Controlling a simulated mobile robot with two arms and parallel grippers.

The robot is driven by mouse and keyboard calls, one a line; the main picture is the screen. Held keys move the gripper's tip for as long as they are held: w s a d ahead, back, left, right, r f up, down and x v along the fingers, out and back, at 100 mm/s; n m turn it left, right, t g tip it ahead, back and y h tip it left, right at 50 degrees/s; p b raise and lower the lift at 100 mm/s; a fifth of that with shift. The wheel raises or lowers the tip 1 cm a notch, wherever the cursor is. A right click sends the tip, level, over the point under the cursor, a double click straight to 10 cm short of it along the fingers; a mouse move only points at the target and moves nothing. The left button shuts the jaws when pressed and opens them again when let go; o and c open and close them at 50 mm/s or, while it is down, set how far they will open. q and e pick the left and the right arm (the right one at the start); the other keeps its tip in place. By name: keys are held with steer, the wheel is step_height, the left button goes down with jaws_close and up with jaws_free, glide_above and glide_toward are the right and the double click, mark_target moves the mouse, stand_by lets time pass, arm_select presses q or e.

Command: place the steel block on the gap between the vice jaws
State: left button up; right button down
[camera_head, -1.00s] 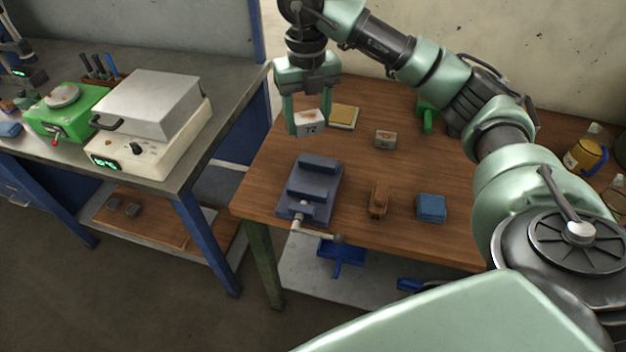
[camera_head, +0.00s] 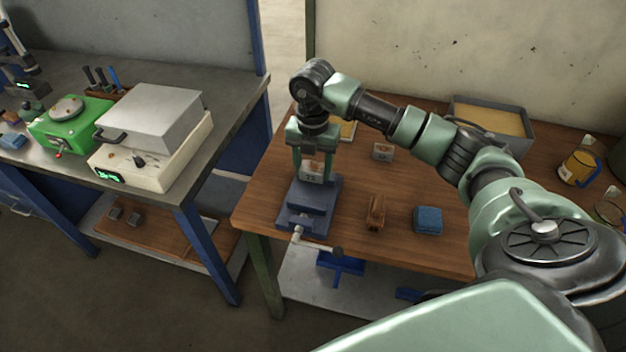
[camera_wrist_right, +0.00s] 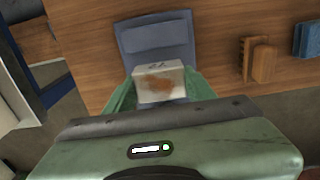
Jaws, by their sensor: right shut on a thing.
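The steel block (camera_head: 312,176) is a pale grey block with a number on its front and a rusty patch on top. My right gripper (camera_head: 313,170) is shut on it, fingers on either side. The block is over the rear part of the blue-grey vice (camera_head: 300,217); I cannot tell whether it touches the jaws. In the right wrist view the block (camera_wrist_right: 159,82) sits between the green fingers (camera_wrist_right: 158,92), in front of the vice (camera_wrist_right: 155,38). The gap between the jaws is hidden or too small to make out. My left gripper is not in view.
On the wooden bench (camera_head: 345,225) are a brown wooden piece (camera_head: 376,212), a blue block (camera_head: 428,220) and another grey block (camera_head: 383,151). The vice handle (camera_head: 318,243) sticks out past the front edge. A grey tray (camera_head: 490,120) stands at the back right.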

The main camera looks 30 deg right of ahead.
mark_target(313, 193)
steer(key=shift+w+f, duration=0.1)
steer(key=shift+f, duration=0.75)
step_height(313, 193, down, 4)
steer(key=shift+r+p, duration=0.1)
steer(key=shift+p, duration=0.55)
steer(key=shift+f, duration=0.4)
steer(key=shift+f, duration=0.1)
steer(key=c, duration=0.5)
jaws_free()
